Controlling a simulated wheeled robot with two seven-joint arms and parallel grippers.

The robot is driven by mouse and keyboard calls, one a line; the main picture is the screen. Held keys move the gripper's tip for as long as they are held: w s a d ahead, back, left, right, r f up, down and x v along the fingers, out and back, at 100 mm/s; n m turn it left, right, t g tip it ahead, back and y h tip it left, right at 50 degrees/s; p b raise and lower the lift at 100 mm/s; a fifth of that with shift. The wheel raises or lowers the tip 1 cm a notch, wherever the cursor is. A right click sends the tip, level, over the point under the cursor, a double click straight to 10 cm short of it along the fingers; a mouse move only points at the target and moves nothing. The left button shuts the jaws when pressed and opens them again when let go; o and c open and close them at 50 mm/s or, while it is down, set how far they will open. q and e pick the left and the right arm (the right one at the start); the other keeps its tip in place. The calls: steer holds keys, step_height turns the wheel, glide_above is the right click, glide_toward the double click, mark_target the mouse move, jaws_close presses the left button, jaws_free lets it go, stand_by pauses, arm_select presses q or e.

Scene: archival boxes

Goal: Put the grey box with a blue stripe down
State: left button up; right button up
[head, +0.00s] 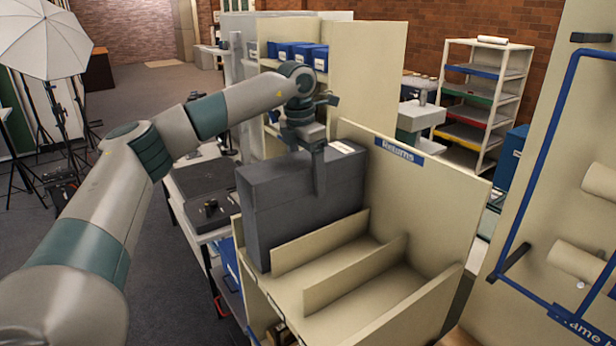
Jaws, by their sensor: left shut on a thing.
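A dark grey box (290,205) stands upright at the far-left slot of the cream rack labelled "Returns" (430,180). No blue stripe shows on the faces I see; a white label is on its top. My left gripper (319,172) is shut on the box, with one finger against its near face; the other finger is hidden. A low divider (320,243) hides part of the box's lower edge, so I cannot tell whether it touches the rack floor. My right gripper is out of view.
Another low divider (355,273) splits the rack, and the slots on its near side look empty. A table (205,236) with dark equipment stands to the left. Tall cream shelving with blue boxes (300,52) rises behind. A panel with a blue frame (540,170) stands at the right.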

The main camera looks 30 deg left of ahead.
mark_target(306, 158)
arm_select(q)
steer(key=o, duration=2.1)
steer(key=shift+f, duration=0.1)
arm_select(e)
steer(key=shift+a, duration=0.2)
arm_select(q)
steer(key=shift+r, duration=0.2)
steer(key=r, duration=0.1)
steer(key=r+b, duration=0.1)
steer(key=r, duration=0.3)
steer(key=shift+s+a+r, duration=0.1)
steer(key=shift+s, duration=0.2)
steer(key=r, duration=0.1)
steer(key=r+b, duration=0.1)
steer(key=r, duration=0.3)
steer(key=shift+s+a+r, duration=0.1)
steer(key=shift+s+r, duration=0.05)
steer(key=shift+s, duration=0.15)
steer(key=shift+s+r, duration=0.1)
steer(key=shift+r, duration=0.55)
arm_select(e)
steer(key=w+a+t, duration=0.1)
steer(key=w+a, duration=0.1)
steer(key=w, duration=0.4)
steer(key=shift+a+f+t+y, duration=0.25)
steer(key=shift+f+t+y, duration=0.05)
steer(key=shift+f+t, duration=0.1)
